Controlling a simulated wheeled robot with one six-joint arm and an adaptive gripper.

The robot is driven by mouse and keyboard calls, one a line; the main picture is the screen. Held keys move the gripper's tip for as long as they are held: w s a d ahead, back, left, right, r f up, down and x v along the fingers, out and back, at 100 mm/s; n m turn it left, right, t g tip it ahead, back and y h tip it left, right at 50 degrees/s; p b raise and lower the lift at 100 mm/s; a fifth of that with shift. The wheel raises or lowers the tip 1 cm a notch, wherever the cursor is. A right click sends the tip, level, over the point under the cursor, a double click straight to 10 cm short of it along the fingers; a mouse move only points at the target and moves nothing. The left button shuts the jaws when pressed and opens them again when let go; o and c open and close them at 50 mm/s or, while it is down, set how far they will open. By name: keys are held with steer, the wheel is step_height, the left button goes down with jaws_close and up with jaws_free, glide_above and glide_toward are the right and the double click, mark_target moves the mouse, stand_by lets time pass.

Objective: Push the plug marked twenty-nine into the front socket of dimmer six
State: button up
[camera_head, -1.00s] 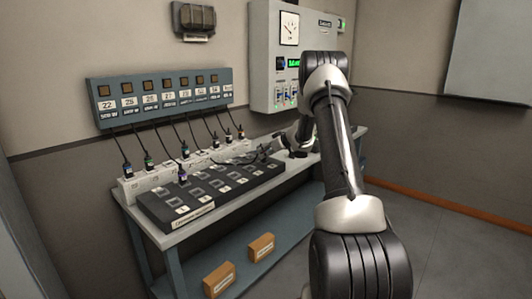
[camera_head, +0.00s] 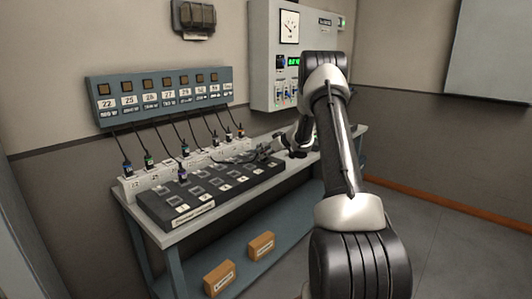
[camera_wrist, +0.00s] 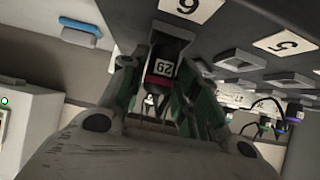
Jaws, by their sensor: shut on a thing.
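The plug marked 29 (camera_wrist: 165,68), dark with a red band, is between the fingers of my gripper (camera_wrist: 160,92) in the wrist view. My gripper is shut on it. The label 6 (camera_wrist: 188,8) of dimmer six appears upside down just beyond the plug's front end. The plug's front end meets a pale socket edge there; how deep it sits cannot be told. In the head view, my gripper (camera_head: 270,150) is at the far right end of the black dimmer block (camera_head: 178,221), and the plug is too small to make out.
The label 5 (camera_wrist: 284,43) and other sockets lie beside dimmer six. Several plugs on cords stand in a white holder (camera_head: 130,190) behind the block, below a blue numbered panel (camera_head: 160,115). A grey control cabinet (camera_head: 265,40) hangs above the bench's far end.

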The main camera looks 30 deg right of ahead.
steer(key=shift+f, duration=0.45)
stand_by(0.5)
steer(key=o, duration=1.2)
steer(key=v, duration=1.2)
